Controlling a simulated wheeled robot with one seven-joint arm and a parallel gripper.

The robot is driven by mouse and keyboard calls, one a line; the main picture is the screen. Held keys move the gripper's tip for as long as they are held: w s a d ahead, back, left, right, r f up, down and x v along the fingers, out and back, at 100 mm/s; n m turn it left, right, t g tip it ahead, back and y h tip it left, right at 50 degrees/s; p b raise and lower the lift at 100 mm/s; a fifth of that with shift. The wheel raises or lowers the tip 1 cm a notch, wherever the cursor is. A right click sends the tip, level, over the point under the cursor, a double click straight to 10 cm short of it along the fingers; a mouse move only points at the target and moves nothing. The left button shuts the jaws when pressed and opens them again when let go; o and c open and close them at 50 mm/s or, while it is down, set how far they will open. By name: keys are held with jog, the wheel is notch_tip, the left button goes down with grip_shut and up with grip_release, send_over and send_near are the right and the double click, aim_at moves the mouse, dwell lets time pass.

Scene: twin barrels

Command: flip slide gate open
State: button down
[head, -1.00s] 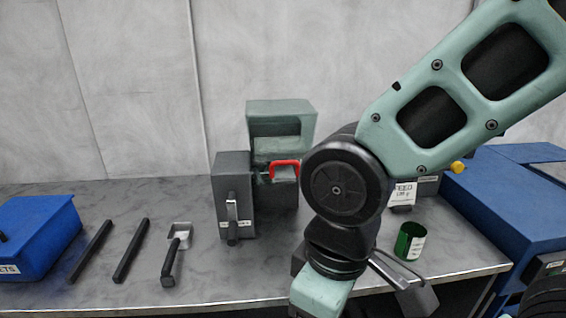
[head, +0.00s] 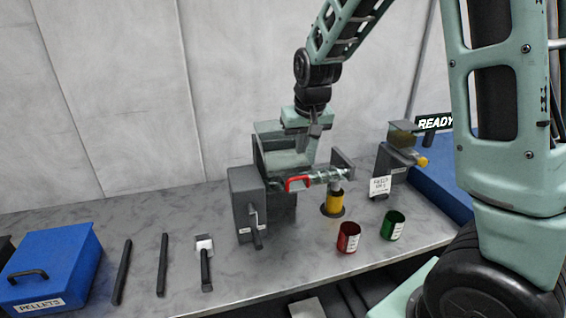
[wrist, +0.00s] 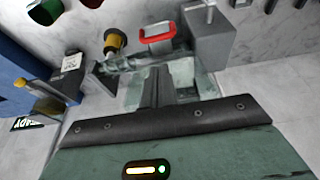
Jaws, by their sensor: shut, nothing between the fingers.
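The machine has a green hopper box (head: 268,158) and a grey block (head: 246,205) with a metal lever (head: 254,225) hanging down its front. The red handle also shows in the wrist view (wrist: 157,39), beyond my fingers. I cannot tell for sure which part is the slide gate. My gripper (head: 310,160) points down at the hopper, behind the red handle and barrel. In the wrist view its fingers (wrist: 155,85) are together and empty. Whether they touch the hopper is unclear.
A red cup (head: 349,237) and a green cup (head: 392,225) stand near the front edge. A grey stand (head: 394,160) with a yellow knob is at right. Two black bars and a blue pellets box (head: 50,265) lie left.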

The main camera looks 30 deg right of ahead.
jog(key=shift+d+f, duration=0.1)
dwell(0.3)
jog(key=p, duration=0.3)
send_over(294, 183)
jog(key=s, duration=0.2)
notch_tip(294, 183, down, 8)
jog(key=shift+f, duration=0.25)
jog(key=shift+w+f, duration=0.15)
jog(key=shift+f, duration=0.25)
jog(key=shift+a, duration=0.2)
